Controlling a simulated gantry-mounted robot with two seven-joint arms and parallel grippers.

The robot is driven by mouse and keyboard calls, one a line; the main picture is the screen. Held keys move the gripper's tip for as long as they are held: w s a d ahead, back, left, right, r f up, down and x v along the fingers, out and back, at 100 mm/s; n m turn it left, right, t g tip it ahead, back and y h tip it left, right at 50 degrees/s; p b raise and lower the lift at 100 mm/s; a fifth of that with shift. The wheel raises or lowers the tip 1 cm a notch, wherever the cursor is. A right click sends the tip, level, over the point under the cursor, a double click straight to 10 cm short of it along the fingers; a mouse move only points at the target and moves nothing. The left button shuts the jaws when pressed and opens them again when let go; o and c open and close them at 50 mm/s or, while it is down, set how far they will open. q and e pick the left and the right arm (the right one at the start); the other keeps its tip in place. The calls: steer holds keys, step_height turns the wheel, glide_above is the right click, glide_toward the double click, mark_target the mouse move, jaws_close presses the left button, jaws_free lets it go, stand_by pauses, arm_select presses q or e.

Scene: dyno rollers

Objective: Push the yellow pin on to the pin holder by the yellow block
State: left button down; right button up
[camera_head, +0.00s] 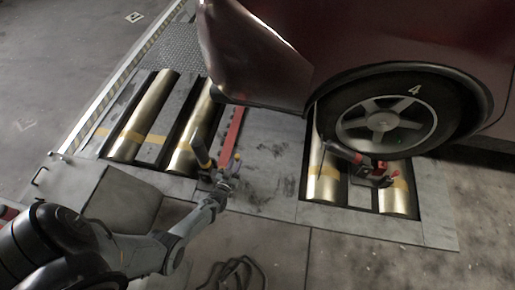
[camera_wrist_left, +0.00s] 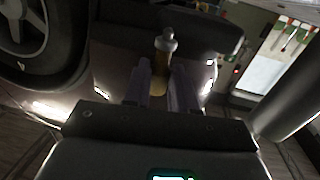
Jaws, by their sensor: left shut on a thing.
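My left gripper (camera_head: 229,171) is shut on the yellow pin (camera_head: 237,159), low over the grey plate between the two roller sets. In the left wrist view the pin (camera_wrist_left: 161,70), yellow with a grey knobbed end, is clasped between the two dark fingers of the left gripper (camera_wrist_left: 161,88). A yellow-and-dark upright piece (camera_head: 201,152) stands just left of the gripper; I cannot tell whether it is the yellow block. The pin holder cannot be made out clearly. My right gripper is not in view.
A red car's wheel (camera_head: 385,122) rests over the right rollers (camera_head: 323,180), beside a red-and-black device (camera_head: 374,172). Brass rollers (camera_head: 143,115) lie at the left. A red strip (camera_head: 231,135) runs behind the gripper. A dark cable (camera_head: 232,272) lies on the floor. The plate's middle (camera_head: 272,165) is clear.

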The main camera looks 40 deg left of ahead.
arm_select(q)
steer(key=s+a+f+n+g+y+b, duration=0.1)
steer(key=s+f+y+b, duration=0.1)
steer(key=s+f+b, duration=0.5)
steer(key=shift+s+a+f+n+y, duration=0.35)
steer(key=shift+s+f, duration=0.35)
steer(key=shift+f, duration=1.35)
steer(key=shift+s+d+f, duration=0.1)
steer(key=shift+s, duration=0.05)
steer(key=shift+f, duration=0.35)
stand_by(0.8)
steer(key=shift+f, duration=0.2)
stand_by(0.4)
steer(key=c, duration=0.8)
jaws_free()
